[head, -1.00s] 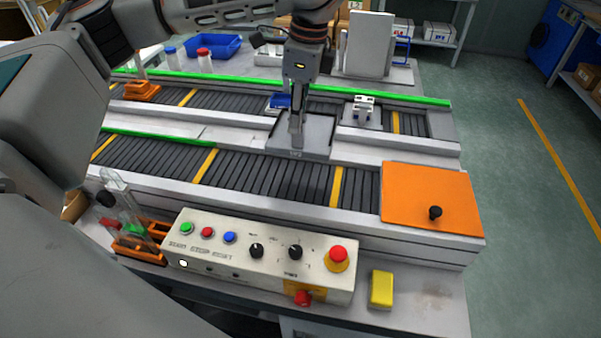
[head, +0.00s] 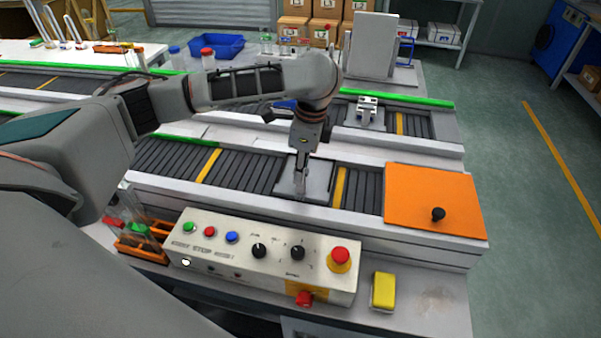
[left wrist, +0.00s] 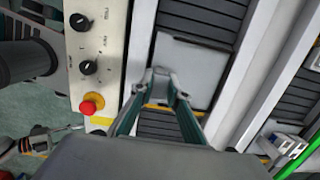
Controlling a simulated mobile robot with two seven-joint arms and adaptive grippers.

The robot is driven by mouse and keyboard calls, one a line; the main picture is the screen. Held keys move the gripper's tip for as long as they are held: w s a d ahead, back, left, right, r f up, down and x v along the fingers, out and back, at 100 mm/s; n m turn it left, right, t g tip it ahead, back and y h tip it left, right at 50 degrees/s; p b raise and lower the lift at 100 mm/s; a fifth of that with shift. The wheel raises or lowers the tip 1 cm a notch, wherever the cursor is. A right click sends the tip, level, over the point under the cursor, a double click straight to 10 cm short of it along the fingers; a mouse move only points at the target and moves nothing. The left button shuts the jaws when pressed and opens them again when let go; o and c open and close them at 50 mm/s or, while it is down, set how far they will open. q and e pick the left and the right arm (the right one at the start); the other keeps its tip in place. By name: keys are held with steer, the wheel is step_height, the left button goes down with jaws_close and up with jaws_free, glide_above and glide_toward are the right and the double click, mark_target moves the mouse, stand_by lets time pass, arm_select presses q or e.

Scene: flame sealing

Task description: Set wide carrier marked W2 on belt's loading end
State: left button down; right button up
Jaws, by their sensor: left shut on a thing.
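The wide grey carrier (head: 319,178) is a flat square plate over the near belt (head: 255,172), just left of a yellow stripe. My left gripper (head: 299,190) points down and is shut on the carrier's near left part. In the left wrist view the gripper (left wrist: 161,72) grips the edge of the plate (left wrist: 190,62), with the dark belt rollers beyond it. I cannot tell whether the plate touches the rollers, and its marking is not readable. My right gripper is not in view.
An orange cover (head: 432,198) with a black knob lies over the belt's right end. In front stands a control box (head: 262,262) with a red stop button; a yellow block (head: 383,291) is beside it. A metal fixture (head: 367,108) stands on the far belt.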

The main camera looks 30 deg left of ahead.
arm_select(q)
steer(key=shift+w+f, duration=0.1)
steer(key=shift+f, duration=0.35)
steer(key=c, duration=2)
jaws_free()
steer(key=shift+o, duration=0.2)
steer(key=shift+r, duration=0.6)
steer(key=r, duration=0.6)
steer(key=d+r, duration=0.1)
steer(key=r, duration=0.2)
steer(key=shift+w+d+r, duration=0.1)
steer(key=shift+r, duration=0.2)
steer(key=shift+d+r, duration=0.1)
steer(key=shift+r, duration=0.45)
